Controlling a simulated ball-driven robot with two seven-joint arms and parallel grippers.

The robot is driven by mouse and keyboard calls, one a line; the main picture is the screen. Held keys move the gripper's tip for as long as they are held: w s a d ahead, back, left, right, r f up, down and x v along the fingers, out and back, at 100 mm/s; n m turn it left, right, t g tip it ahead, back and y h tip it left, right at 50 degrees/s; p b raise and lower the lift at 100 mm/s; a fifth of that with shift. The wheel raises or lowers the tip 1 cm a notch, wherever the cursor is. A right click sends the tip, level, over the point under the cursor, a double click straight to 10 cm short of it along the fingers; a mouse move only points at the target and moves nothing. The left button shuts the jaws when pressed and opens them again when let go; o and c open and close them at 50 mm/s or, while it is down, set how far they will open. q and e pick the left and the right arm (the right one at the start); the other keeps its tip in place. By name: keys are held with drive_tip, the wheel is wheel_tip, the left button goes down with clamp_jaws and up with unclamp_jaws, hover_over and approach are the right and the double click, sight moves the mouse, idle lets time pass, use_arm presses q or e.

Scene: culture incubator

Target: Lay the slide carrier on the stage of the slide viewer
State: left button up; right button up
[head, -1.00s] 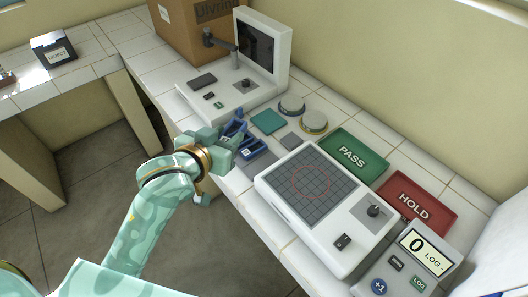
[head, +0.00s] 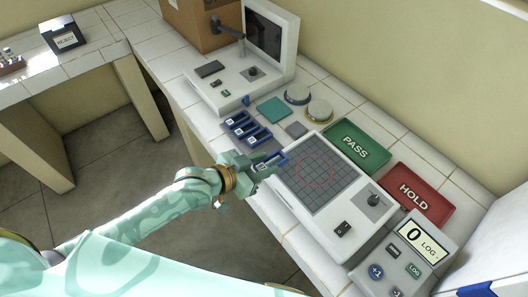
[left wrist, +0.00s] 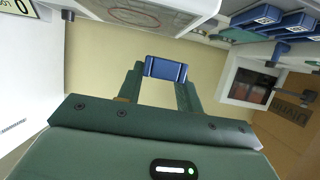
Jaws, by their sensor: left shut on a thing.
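My left gripper (head: 263,165) is shut on a blue slide carrier (head: 273,159). It holds the carrier beside the left edge of the white device with a dark gridded top (head: 316,172). In the left wrist view, the blue carrier (left wrist: 166,69) sits between the two green fingertips (left wrist: 160,83). The white slide viewer with an upright screen (head: 232,88) stands farther back on the bench, with a small dark stage plate (head: 209,69) on its base. Other blue carriers (head: 247,128) lie in a row on a grey rack, left of the gridded device. My right gripper is not in view.
A teal pad (head: 272,110), a grey pad (head: 297,130) and two round dishes (head: 319,111) lie between the viewer and the gridded device. A green PASS tray (head: 356,144), a red HOLD tray (head: 417,193) and a LOG counter (head: 402,258) stand to the right.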

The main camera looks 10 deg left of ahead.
sight(260, 152)
use_arm(q)
drive_tip(key=w+a+f+b, duration=0.1)
drive_tip(key=w+f+b, duration=0.1)
drive_tip(key=w, duration=0.1)
drive_tip(key=w+a+f+b, duration=0.1)
drive_tip(key=w+f+b, duration=0.1)
drive_tip(key=w+f, duration=0.1)
drive_tip(key=w+a+f+b, duration=0.1)
drive_tip(key=w+f+b, duration=0.1)
drive_tip(key=w, duration=0.3)
drive_tip(key=shift+a+f, duration=0.3)
drive_tip(key=shift+f, duration=0.3)
drive_tip(key=shift+w+f+b, duration=0.15)
drive_tip(key=shift+f+b, duration=0.1)
drive_tip(key=shift+b, duration=0.15)
drive_tip(key=f+b, duration=0.2)
drive_tip(key=f, duration=0.1)
drive_tip(key=shift+w+a+f, duration=0.2)
drive_tip(key=shift+w+f, duration=0.05)
drive_tip(key=shift+w, duration=0.15)
drive_tip(key=shift+r, duration=0.1)
drive_tip(key=o, duration=1)
drive_tip(key=shift+s, duration=0.1)
